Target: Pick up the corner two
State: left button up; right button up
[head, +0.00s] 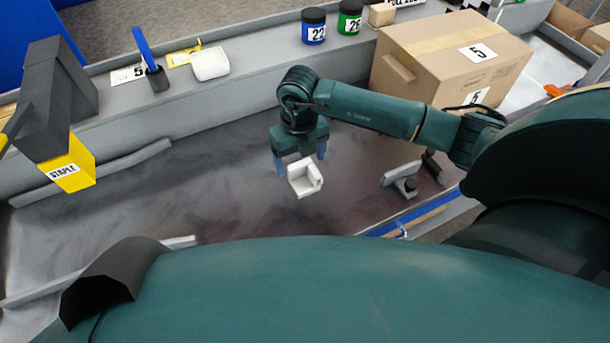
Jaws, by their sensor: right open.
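A small white corner piece (304,181), L-shaped with raised walls, shows near the middle of the head view over the grey work surface (190,190). No label is readable on it. My right gripper (300,164) points down right at it, with its bluish fingers spread open. The corner's upper part appears between or just below the fingertips. I cannot tell whether a finger touches it, or its exact height gap. My left gripper is not in view.
A cardboard box (450,58) marked 5 stands behind my right forearm. A grey clamp-like part (403,180) lies right of the corner. A black and yellow staple tool (70,165) is at left. Jars (313,27) and a white block (210,64) sit on the back ledge.

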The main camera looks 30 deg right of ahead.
notch_tip(320, 180, down, 3)
jog(key=shift+s+f, duration=0.15)
jog(key=c, duration=1)
